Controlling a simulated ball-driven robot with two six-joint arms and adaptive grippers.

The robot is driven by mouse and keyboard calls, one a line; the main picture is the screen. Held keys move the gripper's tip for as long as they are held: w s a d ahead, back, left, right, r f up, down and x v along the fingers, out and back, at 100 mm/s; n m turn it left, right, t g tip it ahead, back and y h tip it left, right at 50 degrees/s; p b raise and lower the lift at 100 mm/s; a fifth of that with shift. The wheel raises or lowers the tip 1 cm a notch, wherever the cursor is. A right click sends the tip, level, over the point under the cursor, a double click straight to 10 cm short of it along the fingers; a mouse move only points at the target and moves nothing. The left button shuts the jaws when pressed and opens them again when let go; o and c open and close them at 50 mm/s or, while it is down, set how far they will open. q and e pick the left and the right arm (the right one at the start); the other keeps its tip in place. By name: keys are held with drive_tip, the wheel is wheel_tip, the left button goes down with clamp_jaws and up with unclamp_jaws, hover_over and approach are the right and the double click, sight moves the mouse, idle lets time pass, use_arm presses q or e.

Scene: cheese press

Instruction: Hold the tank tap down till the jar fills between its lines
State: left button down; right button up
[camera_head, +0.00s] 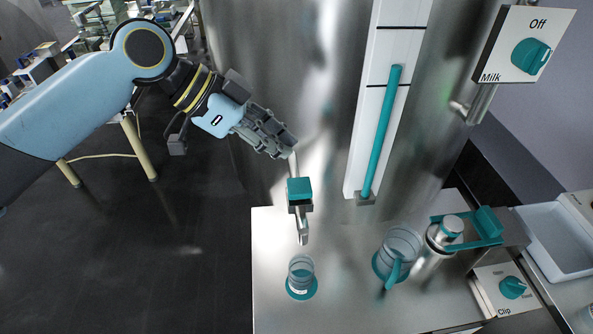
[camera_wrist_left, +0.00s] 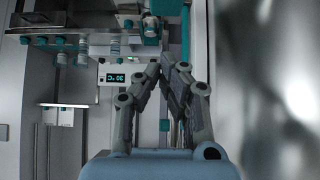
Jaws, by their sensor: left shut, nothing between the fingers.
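The tank (camera_head: 270,110) is a tall shiny metal cylinder. Its tap (camera_head: 300,189) has a teal block, with a metal spout (camera_head: 303,230) pointing down below it. A clear jar (camera_head: 301,270) stands upright on a teal ring under the spout; its lines and any fill level are too small to read. My left gripper (camera_head: 290,148) is shut and empty, just above the tap. Its tips are close to a pale rod rising from the teal block; I cannot tell whether they touch. The shut fingers also show in the left wrist view (camera_wrist_left: 168,66). My right gripper is not in view.
A second clear vessel (camera_head: 402,243) with a teal handle stands right of the jar, beside a metal fitting (camera_head: 438,243) with teal parts. The Milk knob (camera_head: 531,56) is labelled Off. A Clip knob (camera_head: 512,287) is at lower right. Bare counter (camera_head: 360,295) lies between.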

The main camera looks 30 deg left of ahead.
sight(296, 188)
use_arm(q)
drive_tip(key=x, duration=0.3)
drive_tip(key=shift+w+d+f, duration=0.15)
drive_tip(key=shift+d, duration=0.15)
wheel_tip(296, 188, down, 4)
drive_tip(key=shift+w+d+r+p, duration=0.1)
drive_tip(key=shift+r+p, duration=0.1)
drive_tip(key=shift+p, duration=0.35)
drive_tip(key=shift+f, duration=0.55)
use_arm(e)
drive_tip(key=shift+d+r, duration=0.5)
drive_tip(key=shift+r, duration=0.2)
